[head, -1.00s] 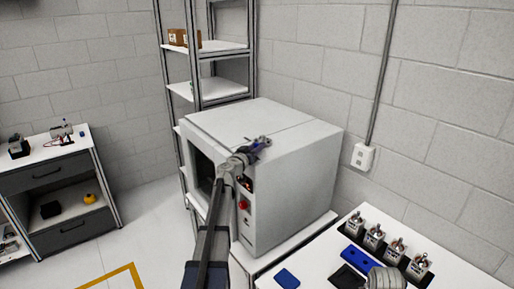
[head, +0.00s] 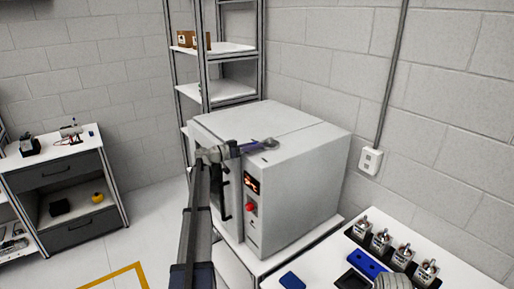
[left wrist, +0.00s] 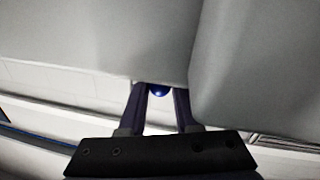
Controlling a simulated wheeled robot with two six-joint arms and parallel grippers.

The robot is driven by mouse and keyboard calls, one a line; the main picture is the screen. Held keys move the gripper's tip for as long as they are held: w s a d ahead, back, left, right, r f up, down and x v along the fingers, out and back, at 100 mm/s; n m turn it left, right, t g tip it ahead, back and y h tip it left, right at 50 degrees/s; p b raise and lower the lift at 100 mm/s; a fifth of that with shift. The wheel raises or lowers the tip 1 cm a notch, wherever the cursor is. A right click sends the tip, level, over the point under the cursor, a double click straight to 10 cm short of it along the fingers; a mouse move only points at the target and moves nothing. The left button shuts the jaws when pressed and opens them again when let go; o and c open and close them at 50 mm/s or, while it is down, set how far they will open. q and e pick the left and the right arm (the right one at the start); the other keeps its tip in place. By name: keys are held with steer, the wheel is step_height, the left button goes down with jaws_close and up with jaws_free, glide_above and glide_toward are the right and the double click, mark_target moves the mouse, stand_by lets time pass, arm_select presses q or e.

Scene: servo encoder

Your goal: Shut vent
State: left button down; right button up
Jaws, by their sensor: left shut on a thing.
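The light grey box-shaped oven (head: 300,185) stands on a white bench. My left gripper (head: 264,145) reaches over its top near the front edge, with its purple fingers low against the top surface. In the left wrist view, a small round blue knob (left wrist: 158,91) sits between the fingers of the left gripper (left wrist: 160,94), beside the grey casing. The fingers are shut on this knob, which appears to be the vent's. The vent opening itself is hidden. My right gripper does not show.
The oven's front has a red display and a red button (head: 250,207). Several metal-topped servo units (head: 381,240) stand in a black holder at lower right, near a blue block (head: 367,264). A tall shelf rack (head: 222,91) stands behind the oven.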

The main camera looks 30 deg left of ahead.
arm_select(q)
steer(key=shift+w+a+m+g+h, duration=0.1)
steer(key=shift+a+m+g+h, duration=0.25)
steer(key=shift+h, duration=0.25)
steer(key=c, duration=0.6)
jaws_free()
steer(key=v, duration=0.7)
steer(key=shift+s+a, duration=0.15)
steer(key=shift+s, duration=0.25)
